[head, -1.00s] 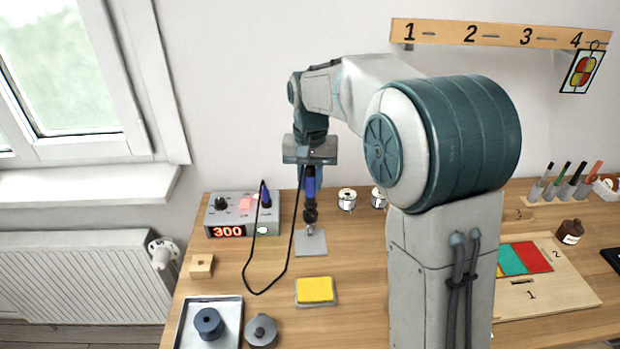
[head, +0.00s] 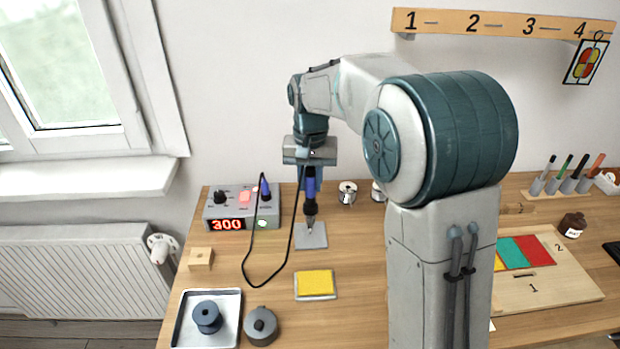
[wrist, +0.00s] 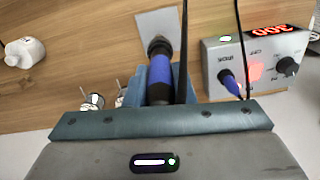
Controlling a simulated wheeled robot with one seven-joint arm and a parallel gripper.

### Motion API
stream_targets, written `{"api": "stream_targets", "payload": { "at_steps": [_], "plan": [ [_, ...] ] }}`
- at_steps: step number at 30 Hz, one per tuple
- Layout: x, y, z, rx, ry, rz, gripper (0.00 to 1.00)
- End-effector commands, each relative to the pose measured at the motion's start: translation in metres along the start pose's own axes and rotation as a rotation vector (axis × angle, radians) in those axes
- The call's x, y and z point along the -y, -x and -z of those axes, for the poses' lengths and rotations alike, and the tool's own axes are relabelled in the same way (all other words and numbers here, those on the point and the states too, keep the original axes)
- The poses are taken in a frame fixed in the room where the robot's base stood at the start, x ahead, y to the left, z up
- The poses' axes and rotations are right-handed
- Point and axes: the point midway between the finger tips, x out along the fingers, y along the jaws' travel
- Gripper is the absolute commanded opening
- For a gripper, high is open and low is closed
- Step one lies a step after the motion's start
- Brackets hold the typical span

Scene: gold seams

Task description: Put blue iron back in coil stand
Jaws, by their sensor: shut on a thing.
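The blue iron (head: 310,187) hangs upright, tip down, in my gripper (head: 309,168). My gripper is shut on the iron's handle. The iron's dark collar and tip are just above or at a small metallic piece on the grey plate (head: 318,241), which looks like the coil stand's base. The coil itself is too small and covered to make out, so I cannot tell whether the tip is inside it. In the wrist view the iron (wrist: 160,75) points toward the grey plate (wrist: 160,23), its dark end overlapping the plate's edge.
The iron's black cord (head: 246,262) loops left of the plate near the station (head: 215,211), whose display reads 300. A yellow pad (head: 315,284) lies in front. Solder spools (head: 347,193) stand behind right. A tray (head: 180,330) and dark pot (head: 261,325) are front left.

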Motion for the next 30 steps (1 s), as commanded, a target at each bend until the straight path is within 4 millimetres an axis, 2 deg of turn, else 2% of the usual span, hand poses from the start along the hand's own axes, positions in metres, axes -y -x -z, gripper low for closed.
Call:
{"api": "stream_targets", "payload": {
  "at_steps": [9, 10, 12, 13, 18, 19, 21, 30],
  "plan": [
    [0.0000, -0.0019, 0.0000, 0.000, 0.000, 0.000, 0.00],
    [0.0000, -0.0019, 0.0000, 0.000, 0.000, 0.000, 0.25],
    [0.0000, -0.0019, 0.0000, 0.000, 0.000, 0.000, 0.45],
    [0.0000, -0.0019, 0.0000, 0.000, 0.000, 0.000, 0.48],
    [0.0000, -0.0018, 0.0000, 0.000, 0.000, 0.000, 0.48],
    [0.0000, -0.0020, 0.0000, 0.000, 0.000, 0.000, 0.51],
    [0.0000, -0.0019, 0.0000, 0.000, 0.000, 0.000, 0.70],
    [0.0000, -0.0010, 0.0000, 0.000, 0.000, 0.000, 0.70]
  ]
}}
